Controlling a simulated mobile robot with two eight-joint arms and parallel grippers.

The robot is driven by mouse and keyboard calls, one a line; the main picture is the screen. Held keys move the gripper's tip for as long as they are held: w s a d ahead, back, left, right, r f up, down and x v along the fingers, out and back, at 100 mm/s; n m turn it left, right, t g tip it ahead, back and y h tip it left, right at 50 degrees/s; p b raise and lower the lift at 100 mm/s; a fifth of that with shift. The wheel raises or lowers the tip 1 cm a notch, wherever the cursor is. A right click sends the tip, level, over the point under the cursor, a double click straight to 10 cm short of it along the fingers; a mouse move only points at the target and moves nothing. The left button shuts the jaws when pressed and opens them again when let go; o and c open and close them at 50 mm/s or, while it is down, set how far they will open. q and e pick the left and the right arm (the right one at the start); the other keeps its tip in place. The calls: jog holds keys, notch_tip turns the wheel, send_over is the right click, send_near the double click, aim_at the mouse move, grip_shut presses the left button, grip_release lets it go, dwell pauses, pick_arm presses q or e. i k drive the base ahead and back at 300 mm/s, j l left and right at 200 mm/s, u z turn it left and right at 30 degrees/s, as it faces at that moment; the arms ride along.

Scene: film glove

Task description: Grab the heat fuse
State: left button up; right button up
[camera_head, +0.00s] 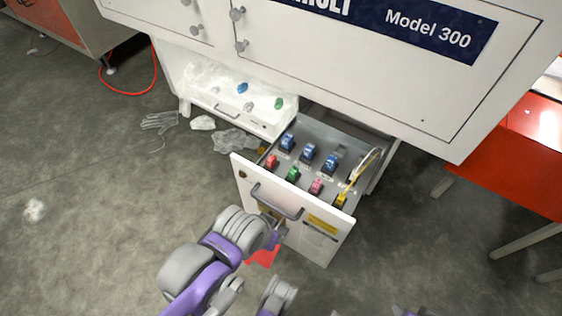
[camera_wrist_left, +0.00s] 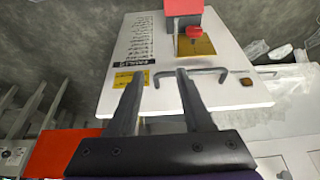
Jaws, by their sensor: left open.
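The open drawer (camera_head: 341,232) of the white machine holds several coloured fuse-like parts: blue (camera_head: 310,151), red (camera_head: 272,162), green (camera_head: 293,174), pink (camera_head: 317,186) and yellow (camera_head: 341,199). I cannot tell which is the heat fuse; their labels are too small to read. My left gripper (camera_head: 279,232) is low in front of the drawer face, below its bar handle (camera_head: 276,203). In the left wrist view the left gripper (camera_wrist_left: 154,75) has its fingers apart and empty, pointing at the drawer front (camera_wrist_left: 225,88) near the handle (camera_wrist_left: 213,70).
The drawer front carries a brass plate with a red knob (camera_wrist_left: 194,32). A white tray (camera_head: 225,110) with blue and green pieces stands open left of the drawer. Clear gloves (camera_head: 158,122) lie on the floor. A red table (camera_head: 515,170) stands at right.

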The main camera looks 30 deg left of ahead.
aim_at(272, 162)
jog(key=j+u, duration=0.1)
jog(key=u, duration=0.25)
jog(key=j+u, duration=0.1)
jog(key=u, duration=0.2)
jog(key=j+u, duration=0.1)
jog(key=u, duration=0.25)
jog(key=k, duration=0.55)
jog(key=k+u, duration=0.15)
jog(key=u, duration=1)
jog(key=l+u, duration=0.1)
jog(key=l, duration=2.3)
